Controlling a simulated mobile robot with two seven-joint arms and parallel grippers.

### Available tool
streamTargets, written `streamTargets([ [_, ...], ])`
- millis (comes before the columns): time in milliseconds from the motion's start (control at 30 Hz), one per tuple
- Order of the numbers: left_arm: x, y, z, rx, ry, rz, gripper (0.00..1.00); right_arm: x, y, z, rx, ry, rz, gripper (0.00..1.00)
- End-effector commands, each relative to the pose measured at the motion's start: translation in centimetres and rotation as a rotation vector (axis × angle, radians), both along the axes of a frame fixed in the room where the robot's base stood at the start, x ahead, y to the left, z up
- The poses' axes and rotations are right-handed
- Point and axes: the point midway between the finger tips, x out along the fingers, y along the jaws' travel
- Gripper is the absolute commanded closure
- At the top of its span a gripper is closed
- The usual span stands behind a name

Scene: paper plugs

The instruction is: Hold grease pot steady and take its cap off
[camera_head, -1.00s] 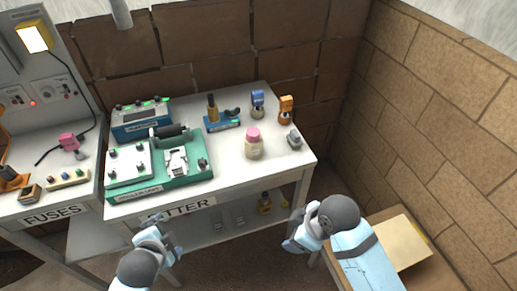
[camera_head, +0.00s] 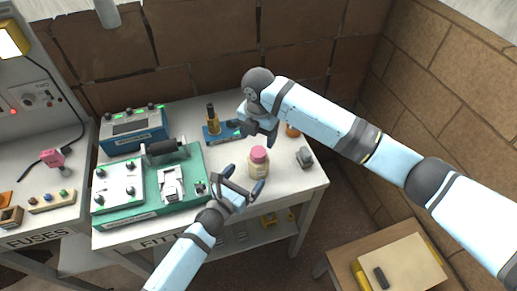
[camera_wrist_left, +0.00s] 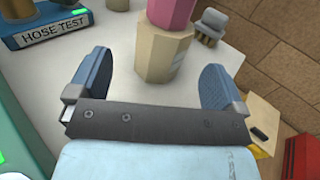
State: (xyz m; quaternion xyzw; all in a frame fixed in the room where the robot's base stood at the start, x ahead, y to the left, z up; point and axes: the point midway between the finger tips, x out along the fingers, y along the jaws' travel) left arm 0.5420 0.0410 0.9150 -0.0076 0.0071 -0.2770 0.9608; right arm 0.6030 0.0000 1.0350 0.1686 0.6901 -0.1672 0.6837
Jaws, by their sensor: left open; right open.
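The grease pot (camera_head: 258,167) is a cream faceted jar with a pink cap (camera_head: 259,153). It stands upright on the white table, cap on. My left gripper (camera_head: 243,184) is open just in front of the pot, low over the table's front part. In the left wrist view the pot (camera_wrist_left: 161,55) stands ahead, between and beyond the two blue fingers (camera_wrist_left: 155,80), and its pink cap (camera_wrist_left: 171,12) is cut by the top edge. My right gripper (camera_head: 257,136) is open, above and behind the pot, near the cap. No contact with the pot is visible.
A green fixture board (camera_head: 140,212) and a blue box (camera_head: 134,130) fill the left of the table. A blue hose test stand (camera_head: 217,133) is behind the pot. A grey brush-like item (camera_head: 304,157) stands to the right. My right arm hides part of the back right.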

Motion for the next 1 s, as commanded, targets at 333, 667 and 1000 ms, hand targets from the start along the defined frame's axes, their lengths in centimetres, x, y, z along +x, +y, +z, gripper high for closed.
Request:
streamTargets([
  [333,2.8,-1.9,0.0,0.011,-0.012,-0.009,0.03,0.2,0.0,0.1,-0.004,0.0,0.009,0.3],
  [667,6.0,-4.0,-0.1,0.011,-0.011,-0.008,0.03,0.2,0.0,0.1,-0.004,0.0,0.009,0.3],
  [1000,6.3,-4.2,-0.1,0.011,-0.01,-0.008,0.03,0.2,0.0,0.1,-0.004,0.0,0.008,0.3],
])
